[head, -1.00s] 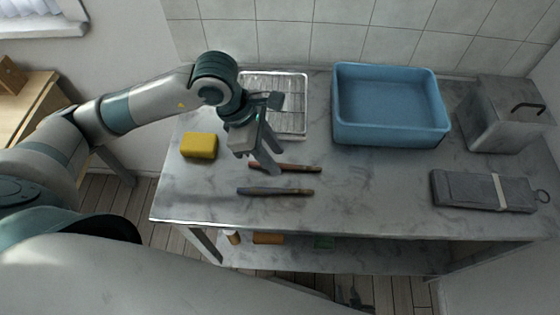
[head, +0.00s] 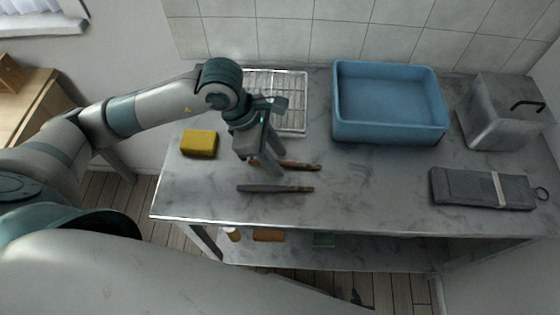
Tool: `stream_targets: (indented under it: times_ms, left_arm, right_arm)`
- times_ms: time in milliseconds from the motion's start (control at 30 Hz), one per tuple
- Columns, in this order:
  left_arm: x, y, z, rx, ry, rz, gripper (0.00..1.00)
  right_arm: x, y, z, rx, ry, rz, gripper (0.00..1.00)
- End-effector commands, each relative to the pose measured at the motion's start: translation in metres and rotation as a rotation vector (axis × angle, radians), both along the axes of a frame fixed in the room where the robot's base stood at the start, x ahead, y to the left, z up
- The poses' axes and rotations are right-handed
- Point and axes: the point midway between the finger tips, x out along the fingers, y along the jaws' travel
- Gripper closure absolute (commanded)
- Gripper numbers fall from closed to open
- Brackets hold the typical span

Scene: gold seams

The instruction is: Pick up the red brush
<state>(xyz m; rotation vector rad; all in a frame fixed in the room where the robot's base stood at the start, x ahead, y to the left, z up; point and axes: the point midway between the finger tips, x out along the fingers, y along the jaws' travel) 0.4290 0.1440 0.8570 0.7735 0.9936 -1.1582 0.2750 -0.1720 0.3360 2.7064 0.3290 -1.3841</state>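The red brush (head: 302,167) lies on the grey marbled counter (head: 370,185), left of its middle. A dark grey-blue brush (head: 275,188) lies in front of it, roughly parallel. My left gripper (head: 265,167) points down at the left part of the red brush and hides some of it. Its fingertips are at or just above the brush. I cannot tell whether they touch it or how far apart they are. My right gripper is not in view.
A yellow sponge (head: 199,144) lies left of the gripper. A wire rack (head: 296,100) is behind it. A blue basin (head: 388,135) stands at the back, with a grey metal box (head: 492,120) to its right. The middle front is clear.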

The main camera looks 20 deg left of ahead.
Motion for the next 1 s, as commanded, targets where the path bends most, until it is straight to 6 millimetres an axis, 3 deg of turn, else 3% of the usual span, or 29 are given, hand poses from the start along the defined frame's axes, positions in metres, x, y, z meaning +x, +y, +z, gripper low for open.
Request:
stream_targets:
  times_ms: [133, 300, 800, 1000]
  left_arm:
    - [0.000, 0.000, -0.001, 0.000, 0.000, 0.000, 0.65]
    - [0.000, 0.000, -0.001, 0.000, 0.000, 0.000, 1.00]
    - [0.000, 0.000, 0.003, -0.001, -0.002, -0.001, 1.00]
    - [0.002, 0.000, 0.025, -0.001, -0.006, -0.001, 1.00]
  right_arm:
    - [0.000, 0.000, -0.003, 0.000, 0.000, 0.000, 0.69]
    - [0.000, 0.000, -0.002, 0.000, -0.001, 0.000, 0.69]
    - [-0.001, 0.000, 0.001, 0.001, 0.001, 0.001, 0.69]
    - [0.010, 0.005, 0.004, 0.012, -0.037, 0.001, 0.69]
